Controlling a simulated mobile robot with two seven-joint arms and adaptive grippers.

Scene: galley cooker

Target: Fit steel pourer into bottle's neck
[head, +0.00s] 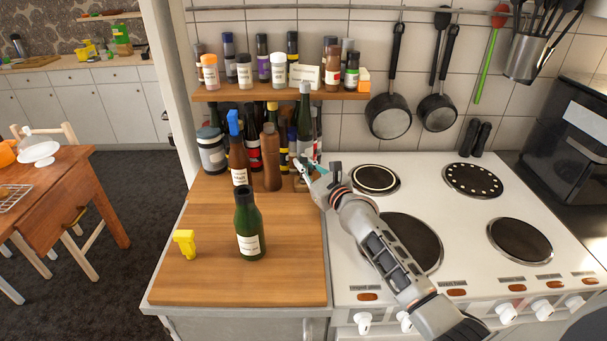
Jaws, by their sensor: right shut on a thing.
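The dark green bottle (249,228) stands upright on the wooden counter, with a cream label and nothing seen in its neck. My right gripper (306,171) is at the back right of the counter, beyond and to the right of the bottle. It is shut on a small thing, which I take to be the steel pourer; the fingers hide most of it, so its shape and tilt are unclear. My left gripper is not in view.
A yellow object (185,243) stands left of the green bottle. A brown bottle with a blue top (238,155), a wooden mill (271,158) and several bottles crowd the back under the spice shelf (225,94). The hob (460,225) lies right. The counter front is clear.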

